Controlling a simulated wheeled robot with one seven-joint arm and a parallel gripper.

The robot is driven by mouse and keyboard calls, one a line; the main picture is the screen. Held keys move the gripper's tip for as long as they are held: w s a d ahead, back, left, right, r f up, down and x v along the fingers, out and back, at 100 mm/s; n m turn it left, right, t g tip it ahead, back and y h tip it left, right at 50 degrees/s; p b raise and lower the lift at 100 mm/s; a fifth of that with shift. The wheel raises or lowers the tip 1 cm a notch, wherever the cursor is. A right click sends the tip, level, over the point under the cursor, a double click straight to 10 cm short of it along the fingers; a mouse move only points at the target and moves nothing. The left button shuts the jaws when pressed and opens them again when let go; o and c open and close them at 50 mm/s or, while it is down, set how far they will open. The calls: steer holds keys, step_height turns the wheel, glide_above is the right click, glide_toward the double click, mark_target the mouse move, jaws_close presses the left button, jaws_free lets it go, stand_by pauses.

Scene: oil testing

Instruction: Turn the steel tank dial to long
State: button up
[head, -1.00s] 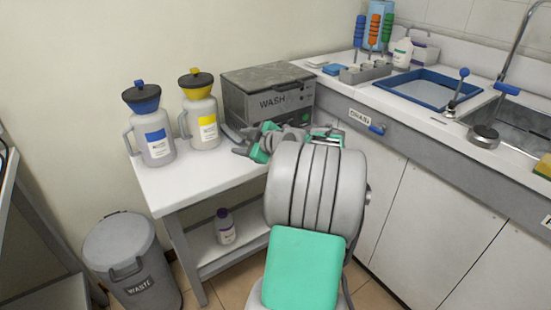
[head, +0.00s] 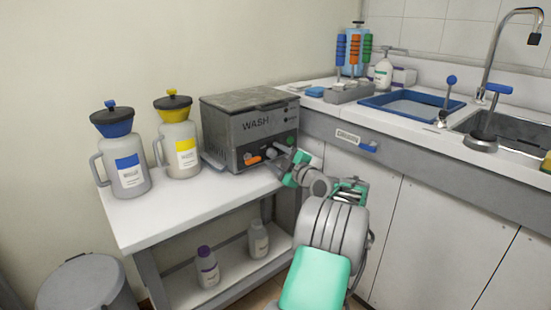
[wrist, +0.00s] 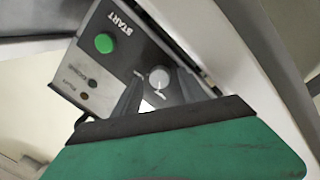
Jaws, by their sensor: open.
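The steel tank (head: 225,125) is a grey box marked WASH on the white side table. Its front panel carries a green button and a small round dial, which shows as a pale knob in the wrist view (wrist: 158,77). My gripper (head: 284,157) is at the right part of that panel in the head view and hides some of it. In the wrist view my gripper (wrist: 158,84) is open, with a dark finger on either side of the dial. I cannot tell whether they touch it. The dial's setting is too small to read.
Blue-topped (head: 127,165) and yellow-topped (head: 182,150) jugs stand left of the tank. An orange handle (head: 252,160) sits on the tank's front. The sink counter (head: 420,140) is close on the right. Two bottles stand on the lower shelf.

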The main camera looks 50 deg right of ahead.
jaws_close()
stand_by(0.4)
steer(key=shift+m, duration=0.4)
steer(key=m+p, duration=0.1)
steer(key=m, duration=0.2)
steer(key=shift+r+m, duration=0.1)
steer(key=shift+m, duration=0.2)
steer(key=m+p, duration=0.2)
steer(key=m, duration=0.2)
steer(key=shift+r+p, duration=0.1)
steer(key=shift+p, duration=0.2)
steer(key=m+y+p, duration=0.1)
steer(key=m+p, duration=0.2)
steer(key=m, duration=0.1)
steer(key=shift+d+m+g, duration=0.15)
steer(key=shift+m+g, duration=0.15)
steer(key=shift+s+m+p, duration=0.1)
steer(key=shift+m+p, duration=1.3)
steer(key=shift+m, duration=0.6)
jaws_free()
